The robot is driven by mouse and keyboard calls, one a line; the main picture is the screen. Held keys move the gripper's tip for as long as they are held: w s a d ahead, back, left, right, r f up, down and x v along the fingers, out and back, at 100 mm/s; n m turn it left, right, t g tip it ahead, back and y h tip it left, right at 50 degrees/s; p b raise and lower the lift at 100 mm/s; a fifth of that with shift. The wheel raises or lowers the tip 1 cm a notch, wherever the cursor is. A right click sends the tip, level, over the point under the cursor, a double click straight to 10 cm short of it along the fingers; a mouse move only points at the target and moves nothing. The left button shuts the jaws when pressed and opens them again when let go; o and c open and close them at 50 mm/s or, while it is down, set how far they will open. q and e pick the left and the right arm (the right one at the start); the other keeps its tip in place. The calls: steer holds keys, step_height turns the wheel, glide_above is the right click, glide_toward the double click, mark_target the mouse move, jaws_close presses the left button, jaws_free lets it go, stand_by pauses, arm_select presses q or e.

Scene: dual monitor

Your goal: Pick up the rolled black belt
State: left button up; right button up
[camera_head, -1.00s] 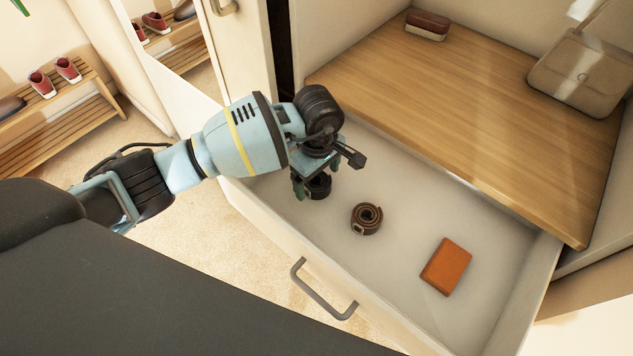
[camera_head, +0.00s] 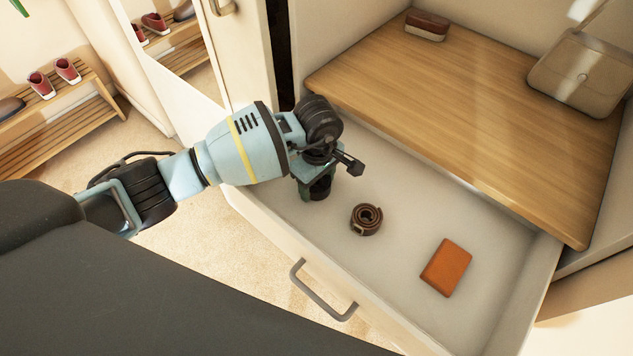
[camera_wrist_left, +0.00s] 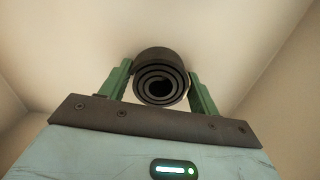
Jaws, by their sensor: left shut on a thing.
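The rolled black belt (camera_wrist_left: 160,78) is a dark spiral coil between the green fingers of my left gripper (camera_wrist_left: 160,88) in the left wrist view. The fingers are shut on its two sides. In the head view, my left gripper (camera_head: 316,190) is in the left part of the open drawer, with the black belt (camera_head: 320,188) partly hidden by the fingers. I cannot tell whether the belt still touches the drawer floor. My right gripper is not in view.
A rolled brown belt (camera_head: 366,219) lies close to the right of my gripper in the drawer (camera_head: 400,215). An orange-brown wallet (camera_head: 446,267) lies farther right. A wooden shelf (camera_head: 470,110) overhangs the drawer's back, bearing a brush (camera_head: 427,24) and a beige bag (camera_head: 580,72).

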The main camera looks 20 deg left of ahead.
arm_select(q)
steer(key=shift+r, duration=0.15)
step_height(320, 180, up, 9)
steer(key=shift+f+p, duration=0.1)
steer(key=shift+p, duration=0.2)
steer(key=shift+r, duration=0.5)
